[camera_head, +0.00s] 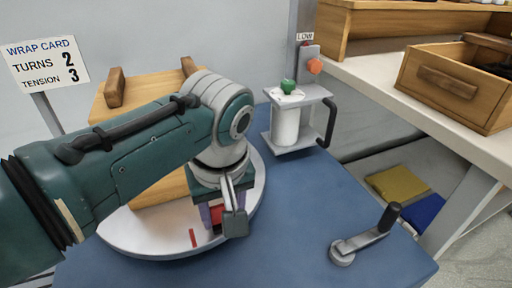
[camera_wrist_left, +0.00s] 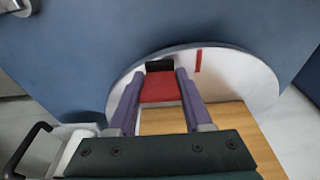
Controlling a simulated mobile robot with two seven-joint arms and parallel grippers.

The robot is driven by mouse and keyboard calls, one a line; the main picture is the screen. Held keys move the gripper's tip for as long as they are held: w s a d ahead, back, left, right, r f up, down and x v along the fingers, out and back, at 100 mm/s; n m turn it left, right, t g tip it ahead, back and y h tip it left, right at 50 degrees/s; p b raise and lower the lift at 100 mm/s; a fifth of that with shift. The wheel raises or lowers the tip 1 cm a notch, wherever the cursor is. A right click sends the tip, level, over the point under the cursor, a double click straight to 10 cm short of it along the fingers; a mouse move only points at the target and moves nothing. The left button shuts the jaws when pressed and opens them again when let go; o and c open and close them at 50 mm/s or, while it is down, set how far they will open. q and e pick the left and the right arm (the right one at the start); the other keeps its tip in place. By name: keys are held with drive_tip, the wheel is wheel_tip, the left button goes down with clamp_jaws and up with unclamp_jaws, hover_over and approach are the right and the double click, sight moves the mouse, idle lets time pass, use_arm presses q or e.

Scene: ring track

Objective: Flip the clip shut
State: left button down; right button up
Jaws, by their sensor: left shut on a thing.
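My left gripper (camera_head: 214,220) points down at the front of the round white turntable (camera_head: 150,240). In the left wrist view its two purple fingers (camera_wrist_left: 162,82) stand on either side of a red piece (camera_wrist_left: 160,90) with a black end (camera_wrist_left: 160,66), and are shut on it. The red piece looks like the clip; in the head view only a bit of it (camera_head: 216,213) shows between the fingers. I cannot tell how far the clip is tilted. A wooden box (camera_head: 150,86) with two handles stands on the turntable, partly behind my left arm. My right gripper is not in view.
A short red mark (camera_head: 193,238) is on the turntable's rim. A white roll (camera_head: 286,127) in a grey holder and a hand crank (camera_head: 365,238) are at right on the blue table (camera_head: 300,220). A wooden drawer (camera_head: 450,85) sits on the side bench. The table's middle is clear.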

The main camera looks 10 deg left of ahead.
use_arm(q)
drive_tip(key=g+b, duration=0.1)
drive_tip(key=g+h+b, duration=0.1)
drive_tip(key=b, duration=0.1)
drive_tip(key=shift+w+a+f, duration=0.3)
drive_tip(key=shift+w, duration=0.1)
drive_tip(key=shift+r+g+h+b, duration=0.2)
drive_tip(key=shift+g+h+b, duration=0.1)
drive_tip(key=shift+h+b, duration=0.15)
drive_tip(key=shift+r, duration=0.1)
drive_tip(key=shift+c, duration=1.6)
unclamp_jaws()
drive_tip(key=shift+r, duration=0.15)
